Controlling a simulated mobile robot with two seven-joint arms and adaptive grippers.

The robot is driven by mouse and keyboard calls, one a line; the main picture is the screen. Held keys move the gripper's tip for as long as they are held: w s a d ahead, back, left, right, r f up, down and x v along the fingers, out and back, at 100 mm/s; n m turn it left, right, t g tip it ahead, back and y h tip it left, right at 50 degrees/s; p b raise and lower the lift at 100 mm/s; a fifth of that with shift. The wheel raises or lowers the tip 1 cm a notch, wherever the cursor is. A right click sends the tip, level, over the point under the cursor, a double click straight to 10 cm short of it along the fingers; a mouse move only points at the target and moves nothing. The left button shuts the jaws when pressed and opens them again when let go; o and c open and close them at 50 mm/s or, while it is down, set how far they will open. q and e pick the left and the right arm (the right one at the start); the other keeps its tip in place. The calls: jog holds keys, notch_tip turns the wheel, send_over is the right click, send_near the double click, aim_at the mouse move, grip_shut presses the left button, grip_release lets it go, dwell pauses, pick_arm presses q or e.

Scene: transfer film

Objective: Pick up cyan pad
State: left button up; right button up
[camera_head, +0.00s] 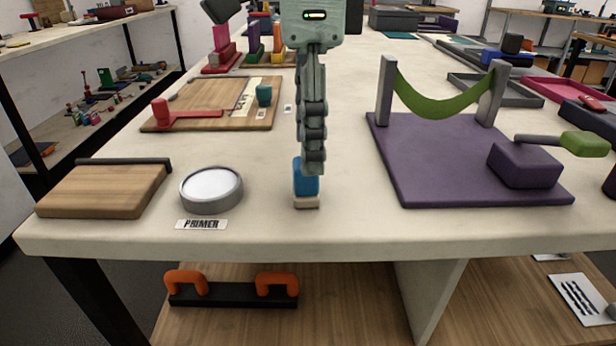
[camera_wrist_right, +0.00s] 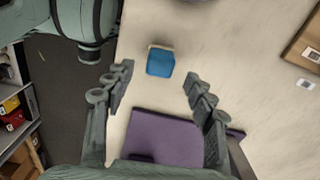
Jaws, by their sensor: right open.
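The cyan pad appears as a blue block (camera_head: 306,185) on a thin beige base, upright near the front edge of the white table. My right gripper (camera_head: 313,168) points down from above and covers part of the block in the head view. In the right wrist view the blue block (camera_wrist_right: 160,63) lies ahead of the fingertips, roughly centred between them. The right gripper (camera_wrist_right: 158,88) is open there, with nothing between its fingers. I cannot tell the exact height gap. My left gripper is not in view.
Left of the block stand a round grey dish (camera_head: 211,190) with a PRIMER label (camera_head: 201,224) and a wooden board (camera_head: 100,191). A purple base (camera_head: 430,165) with posts and a green sling lies to the right. Another wooden board (camera_head: 200,95) lies behind. Bare table surrounds the block.

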aim_at(306, 182)
jog(key=f, duration=0.4)
jog(key=shift+a+f, duration=0.1)
jog(key=shift+a, duration=0.1)
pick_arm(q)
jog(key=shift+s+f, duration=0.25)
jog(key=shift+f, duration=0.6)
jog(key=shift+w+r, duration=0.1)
pick_arm(e)
jog(key=shift+c, duration=0.5)
jog(key=shift+c, duration=1)
jog(key=c, duration=0.9)
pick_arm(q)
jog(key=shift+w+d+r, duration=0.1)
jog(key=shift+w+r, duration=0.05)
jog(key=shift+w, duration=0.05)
pick_arm(e)
jog(key=shift+c, duration=0.2)
